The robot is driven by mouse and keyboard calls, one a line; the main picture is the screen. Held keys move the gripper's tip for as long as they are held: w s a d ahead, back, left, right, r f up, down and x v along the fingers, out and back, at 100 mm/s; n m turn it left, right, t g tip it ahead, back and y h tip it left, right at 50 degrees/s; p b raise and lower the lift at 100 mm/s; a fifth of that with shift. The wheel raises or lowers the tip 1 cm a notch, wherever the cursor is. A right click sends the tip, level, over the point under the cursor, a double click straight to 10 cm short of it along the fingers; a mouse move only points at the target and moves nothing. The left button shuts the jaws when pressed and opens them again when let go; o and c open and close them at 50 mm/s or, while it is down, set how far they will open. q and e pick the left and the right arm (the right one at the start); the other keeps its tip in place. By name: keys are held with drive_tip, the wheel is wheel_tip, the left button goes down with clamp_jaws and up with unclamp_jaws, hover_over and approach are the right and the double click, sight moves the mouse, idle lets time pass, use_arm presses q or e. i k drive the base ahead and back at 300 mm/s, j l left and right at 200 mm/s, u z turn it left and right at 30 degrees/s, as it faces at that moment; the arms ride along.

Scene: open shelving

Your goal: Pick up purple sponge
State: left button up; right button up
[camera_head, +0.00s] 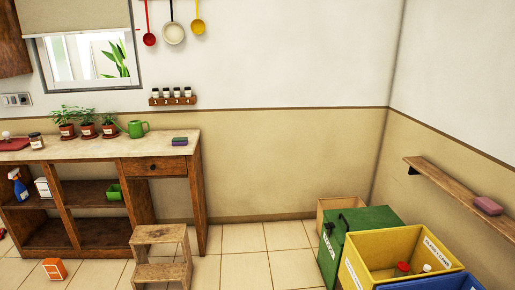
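A mauve-pink block like a sponge (488,206) lies flat near the right end of the wooden wall shelf (445,182). A second small sponge-like block (180,141), dark green on top with a purple layer beneath, lies on the right part of the wooden counter (95,147). Neither of my grippers is in view, and nothing is seen touching either block.
A wooden step stool (160,235) stands before the counter. Green (365,220), yellow (375,246) and blue (440,284) bins fill the floor below the wall shelf. An orange box (54,269) lies at left. Tiled floor (250,262) between stool and bins is clear.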

sight(176, 141)
drive_tip(key=i+u, duration=0.15)
drive_tip(key=i, duration=0.3)
drive_tip(key=i+l+u, duration=0.2)
drive_tip(key=i, duration=0.25)
drive_tip(key=i+l+u, duration=0.15)
drive_tip(key=i, duration=0.25)
drive_tip(key=i+l+u, duration=0.2)
drive_tip(key=i, duration=0.25)
